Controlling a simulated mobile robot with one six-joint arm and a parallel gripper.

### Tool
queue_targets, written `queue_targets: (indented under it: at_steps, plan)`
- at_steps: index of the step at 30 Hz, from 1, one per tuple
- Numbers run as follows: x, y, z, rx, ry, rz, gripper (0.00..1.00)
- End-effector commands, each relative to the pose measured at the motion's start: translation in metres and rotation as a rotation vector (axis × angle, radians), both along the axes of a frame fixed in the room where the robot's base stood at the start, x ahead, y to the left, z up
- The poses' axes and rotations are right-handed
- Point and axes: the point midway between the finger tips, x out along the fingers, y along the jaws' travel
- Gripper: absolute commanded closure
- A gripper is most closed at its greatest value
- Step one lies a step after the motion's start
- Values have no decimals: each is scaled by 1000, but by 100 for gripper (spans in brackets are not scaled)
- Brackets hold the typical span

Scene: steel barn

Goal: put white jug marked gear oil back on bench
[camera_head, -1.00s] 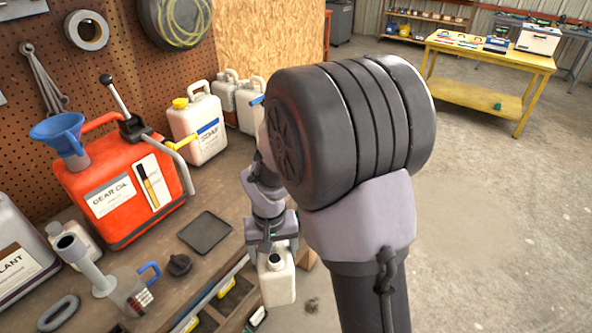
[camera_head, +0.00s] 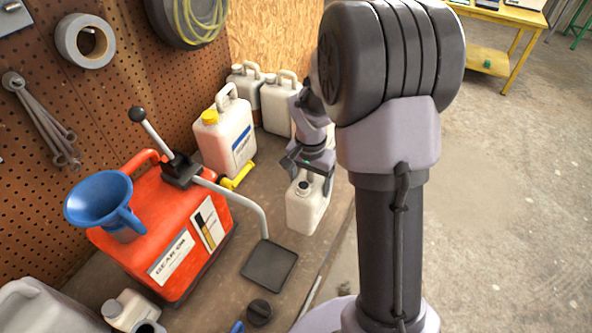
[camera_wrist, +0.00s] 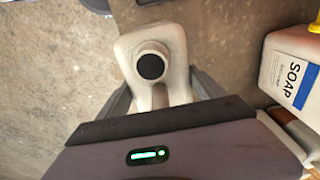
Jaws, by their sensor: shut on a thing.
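A red can (camera_head: 155,225) labelled GEAR OIL stands on the bench.
A white soap jug (camera_head: 225,142) with a yellow cap stands left of the held jug. Pale jugs (camera_head: 278,105) stand behind it. A blue funnel (camera_head: 100,200) sits on the red can. Open floor lies right.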

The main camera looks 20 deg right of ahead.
Motion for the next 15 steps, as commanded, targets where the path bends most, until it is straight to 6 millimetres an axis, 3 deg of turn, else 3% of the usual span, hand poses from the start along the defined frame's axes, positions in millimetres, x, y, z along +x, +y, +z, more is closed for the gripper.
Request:
queue_targets:
  at_steps: [9, 15]
  plan:
    - [86, -30, -9, 0, -1, 2, 96]
    - [111, -39, -10, -1, -2, 3, 96]
